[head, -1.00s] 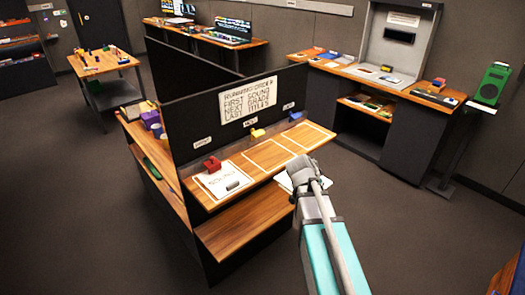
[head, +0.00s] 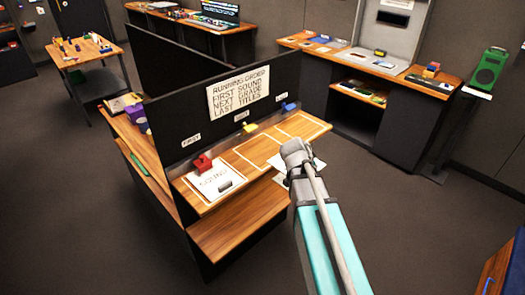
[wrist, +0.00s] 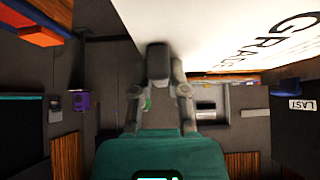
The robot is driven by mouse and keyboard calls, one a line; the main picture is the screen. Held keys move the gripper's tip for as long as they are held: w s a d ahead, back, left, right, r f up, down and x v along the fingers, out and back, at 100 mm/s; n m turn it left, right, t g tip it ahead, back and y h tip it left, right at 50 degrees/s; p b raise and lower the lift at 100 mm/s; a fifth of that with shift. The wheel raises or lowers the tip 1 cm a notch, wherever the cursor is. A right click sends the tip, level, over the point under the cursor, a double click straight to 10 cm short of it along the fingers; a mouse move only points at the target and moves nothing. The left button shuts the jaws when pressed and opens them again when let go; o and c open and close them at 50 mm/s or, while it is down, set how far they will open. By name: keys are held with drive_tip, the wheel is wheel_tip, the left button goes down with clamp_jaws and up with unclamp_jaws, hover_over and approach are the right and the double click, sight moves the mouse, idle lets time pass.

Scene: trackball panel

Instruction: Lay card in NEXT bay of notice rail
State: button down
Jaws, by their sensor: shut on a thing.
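My gripper (head: 296,156) is shut on a white card (head: 318,163), in front of the right part of the notice rail (head: 262,168). In the wrist view the card (wrist: 225,40) shows the letters "GRADE" beside my gripper (wrist: 159,62). In the head view my gripper hides much of it. The rail has white-outlined bays under a dark board. The bay in the middle, below the NEXT label (head: 241,117), is bare wood (head: 256,150). A SOUND card (head: 215,181) lies in the bay below the FIRST label (head: 191,140). The bay below LAST is bare wood (head: 302,126).
A red block (head: 203,162), a yellow block (head: 250,128) and a blue block (head: 288,106) sit along the board's foot. A running-order sign (head: 238,92) hangs above. A lower wooden ledge (head: 238,219) juts out in front. A counter (head: 430,83) stands at the back right.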

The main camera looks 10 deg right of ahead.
sight(276, 162)
drive_tip(key=w+a, duration=0.3)
drive_tip(key=w, duration=0.1)
drive_tip(key=w+a, duration=0.3)
drive_tip(key=w, duration=0.2)
drive_tip(key=w+a, duration=0.4)
drive_tip(key=shift+w, duration=0.3)
drive_tip(key=shift+w, duration=0.1)
drive_tip(key=shift+w+a, duration=0.2)
drive_tip(key=shift+w+a+f+b, duration=0.2)
drive_tip(key=shift+w+f+b, duration=0.05)
drive_tip(key=shift+f+b, duration=1.5)
drive_tip(key=shift+b, duration=0.05)
drive_tip(key=c, duration=0.6)
unclamp_jaws()
drive_tip(key=shift+c, duration=0.2)
